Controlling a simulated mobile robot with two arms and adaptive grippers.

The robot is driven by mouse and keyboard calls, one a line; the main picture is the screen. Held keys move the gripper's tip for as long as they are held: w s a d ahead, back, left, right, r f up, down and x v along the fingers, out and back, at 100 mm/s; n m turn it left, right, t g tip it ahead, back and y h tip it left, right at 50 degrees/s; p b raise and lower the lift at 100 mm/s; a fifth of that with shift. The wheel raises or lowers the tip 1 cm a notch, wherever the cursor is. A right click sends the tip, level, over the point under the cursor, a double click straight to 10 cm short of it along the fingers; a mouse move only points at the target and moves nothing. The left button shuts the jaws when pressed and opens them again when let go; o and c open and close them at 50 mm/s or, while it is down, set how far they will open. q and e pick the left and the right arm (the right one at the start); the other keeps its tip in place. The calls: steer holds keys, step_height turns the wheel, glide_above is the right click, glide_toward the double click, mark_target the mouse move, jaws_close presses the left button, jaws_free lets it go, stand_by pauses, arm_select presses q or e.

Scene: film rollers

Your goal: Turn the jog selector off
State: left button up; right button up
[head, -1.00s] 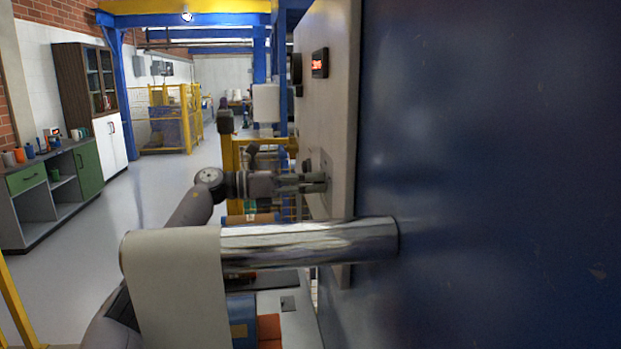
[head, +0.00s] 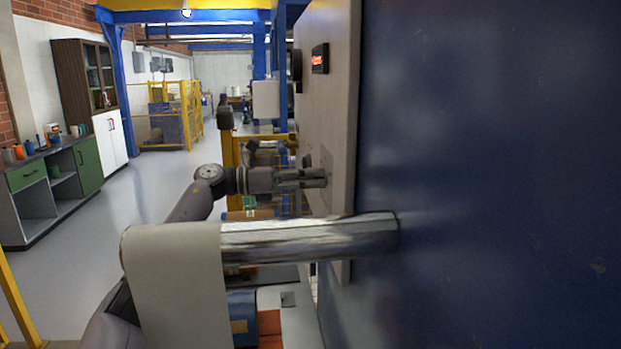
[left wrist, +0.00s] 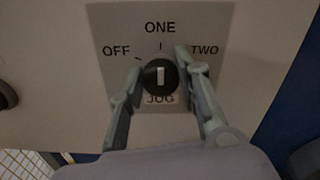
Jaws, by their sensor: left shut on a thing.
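The jog selector (left wrist: 160,77) is a round black knob with a white mark on a grey plate (left wrist: 215,20) lettered OFF, ONE, TWO and JOG. Its white mark stands upright, in line with ONE; OFF is to its upper left. My left gripper (left wrist: 160,68) has one finger on each side of the knob and is shut on it. In the head view the left gripper (head: 322,178) reaches the panel from the left, and the knob is hidden between its fingers. My right gripper is not in view.
The beige control panel (head: 325,110) carries a small red display (head: 320,59). A shiny roller (head: 310,238) with pale film (head: 175,290) crosses in front of my left arm. A large blue wall (head: 490,170) fills the right. Open floor and a cabinet (head: 40,215) lie left.

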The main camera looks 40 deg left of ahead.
arm_select(q)
steer(key=shift+n, duration=0.3)
steer(key=shift+a+n+p, duration=0.15)
steer(key=shift+n+p, duration=2.85)
steer(key=shift+n, duration=2.7)
steer(key=shift+f, duration=0.1)
steer(key=o, duration=1.1)
steer(key=shift+o, duration=0.2)
